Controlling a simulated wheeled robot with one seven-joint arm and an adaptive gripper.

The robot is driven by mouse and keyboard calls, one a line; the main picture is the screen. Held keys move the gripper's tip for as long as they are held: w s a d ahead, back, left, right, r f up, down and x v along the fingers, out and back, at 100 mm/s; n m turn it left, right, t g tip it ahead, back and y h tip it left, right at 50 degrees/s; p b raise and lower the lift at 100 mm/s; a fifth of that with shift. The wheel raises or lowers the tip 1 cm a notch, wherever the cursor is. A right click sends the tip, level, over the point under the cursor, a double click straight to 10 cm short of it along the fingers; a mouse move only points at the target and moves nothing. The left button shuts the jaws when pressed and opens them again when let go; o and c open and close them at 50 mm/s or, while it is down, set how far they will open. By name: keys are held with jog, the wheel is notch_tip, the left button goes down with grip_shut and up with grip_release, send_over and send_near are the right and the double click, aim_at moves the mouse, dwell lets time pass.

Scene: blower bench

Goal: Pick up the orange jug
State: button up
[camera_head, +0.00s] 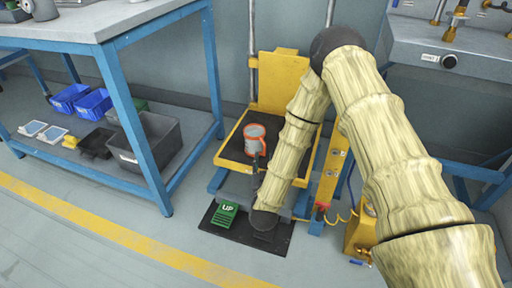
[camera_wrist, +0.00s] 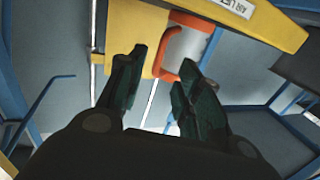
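The orange jug (camera_head: 255,139) stands upright on the dark top of a yellow lift platform (camera_head: 229,151) in the head view. Its body looks grey, with an orange rim. In the wrist view the jug's pale body (camera_wrist: 186,46) shows beyond the fingers, with its orange handle facing me. My gripper (camera_wrist: 162,78) is open in the wrist view. In the head view my gripper (camera_head: 256,166) is on the near side of the jug, partly hidden by my arm.
A blue-legged workbench (camera_head: 110,20) stands on the left, with a dark grey bin (camera_head: 148,140) and blue bins (camera_head: 92,104) on its lower shelf. A green UP pedal (camera_head: 225,214) lies before the lift. A grey bench (camera_head: 440,55) stands right. The front floor is clear.

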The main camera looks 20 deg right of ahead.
aim_at(264, 151)
jog(key=shift+w+d+f+b, duration=0.2)
jog(key=shift+w+d+b, duration=0.05)
jog(key=shift+w+b, duration=0.35)
jog(key=b+x, duration=0.2)
jog(key=x, duration=0.1)
jog(key=shift+w+d+f, duration=0.1)
jog(key=shift+w, duration=0.1)
jog(key=shift+w+d+b, duration=0.1)
jog(key=shift+w+b, duration=0.25)
grip_shut()
